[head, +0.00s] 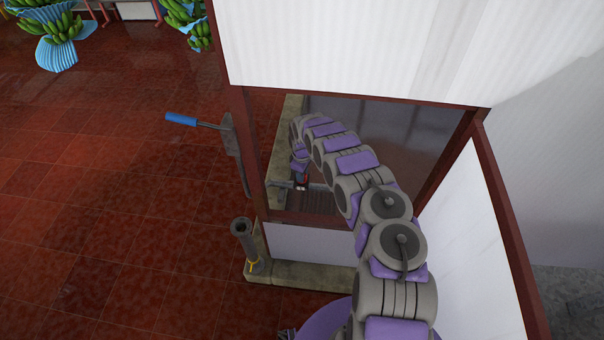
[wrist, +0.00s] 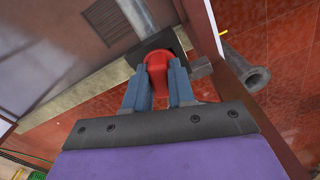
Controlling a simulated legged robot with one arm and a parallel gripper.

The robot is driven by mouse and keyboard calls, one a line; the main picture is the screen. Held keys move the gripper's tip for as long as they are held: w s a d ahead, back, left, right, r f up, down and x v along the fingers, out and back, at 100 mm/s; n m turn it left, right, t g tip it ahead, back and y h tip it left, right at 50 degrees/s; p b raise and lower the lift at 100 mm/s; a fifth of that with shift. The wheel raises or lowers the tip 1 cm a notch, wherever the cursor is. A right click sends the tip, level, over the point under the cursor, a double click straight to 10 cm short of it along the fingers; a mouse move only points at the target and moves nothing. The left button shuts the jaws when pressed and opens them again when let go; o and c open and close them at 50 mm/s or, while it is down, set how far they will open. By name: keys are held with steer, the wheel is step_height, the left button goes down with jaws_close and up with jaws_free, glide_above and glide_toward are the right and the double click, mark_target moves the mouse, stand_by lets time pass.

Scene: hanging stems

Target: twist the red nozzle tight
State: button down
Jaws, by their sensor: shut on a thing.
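The red nozzle (wrist: 157,69) sits between the two blue-grey fingers of my gripper (wrist: 160,90) in the wrist view. The fingers are shut on it, one on each side. The nozzle's far end meets a dark block (wrist: 164,43) with a grey pipe behind it. In the head view, my arm reaches through the framed opening, and a small red spot of the nozzle (head: 304,179) shows near the arm's end. The fingers are mostly hidden there. I cannot tell how tight the nozzle is.
A dark red frame (head: 252,150) borders the opening, with white panels (head: 360,50) above and at the right. A grey upright pipe (head: 245,243) stands on a concrete ledge just left of it. A blue-handled tool (head: 182,119) juts out at the left. Tiled floor lies open farther left.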

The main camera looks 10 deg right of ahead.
steer(key=n+p, duration=0.1)
steer(key=n, duration=0.1)
steer(key=shift+n, duration=1.4)
steer(key=c, duration=0.5)
jaws_free()
steer(key=shift+w, duration=0.1)
